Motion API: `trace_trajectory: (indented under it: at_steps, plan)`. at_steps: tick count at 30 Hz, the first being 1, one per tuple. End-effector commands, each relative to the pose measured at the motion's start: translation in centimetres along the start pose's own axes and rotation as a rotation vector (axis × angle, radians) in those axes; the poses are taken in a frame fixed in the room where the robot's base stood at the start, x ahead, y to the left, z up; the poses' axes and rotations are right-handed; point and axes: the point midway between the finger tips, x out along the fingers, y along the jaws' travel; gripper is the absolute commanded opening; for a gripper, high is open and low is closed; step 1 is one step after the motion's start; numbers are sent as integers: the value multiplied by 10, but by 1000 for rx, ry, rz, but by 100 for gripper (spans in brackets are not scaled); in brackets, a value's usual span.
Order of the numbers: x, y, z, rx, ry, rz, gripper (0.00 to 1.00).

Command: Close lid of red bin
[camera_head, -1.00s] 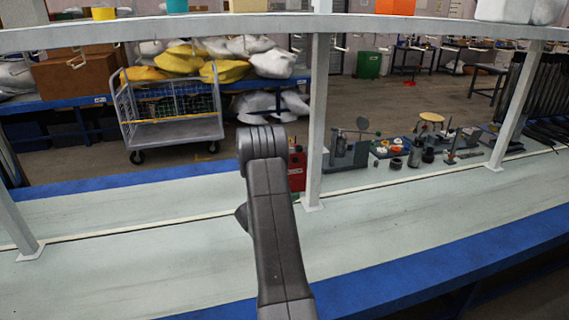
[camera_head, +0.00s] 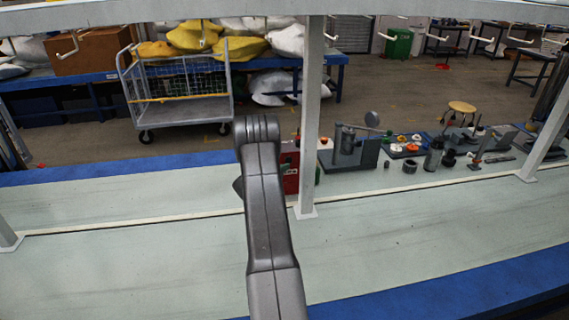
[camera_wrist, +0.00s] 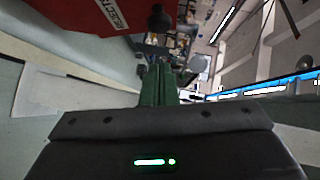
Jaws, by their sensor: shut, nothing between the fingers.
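A red box-shaped thing (camera_head: 290,173), likely the red bin, stands on the bench just left of a white post, partly hidden by my arm and the post. In the wrist view a large red surface with a white label (camera_wrist: 100,12), likely the same bin, fills the top left. I cannot tell how its lid stands. My gripper (camera_wrist: 158,82) shows green fingers, closed together and empty, beside and just below the red surface. Whether they touch it is unclear. In the head view the gripper is mostly hidden behind my arm.
White posts (camera_head: 310,120) rise from the pale bench (camera_head: 400,235) to an overhead shelf. A grey fixture (camera_head: 350,150), dark cylinders (camera_head: 433,153) and small parts stand right of the red box. A wire cart (camera_head: 180,90) is on the floor behind. The bench front is clear.

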Motion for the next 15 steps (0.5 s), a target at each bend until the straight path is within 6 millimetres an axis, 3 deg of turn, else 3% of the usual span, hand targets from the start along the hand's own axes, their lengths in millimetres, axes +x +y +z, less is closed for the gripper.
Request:
trace_trajectory:
  at_steps: [1,6,15]
  plan:
    - [12,-1,-1,1,2,0,0]
    - [25,0,16,-1,-2,-1,0]
    - [37,0,28,-1,-2,0,0]
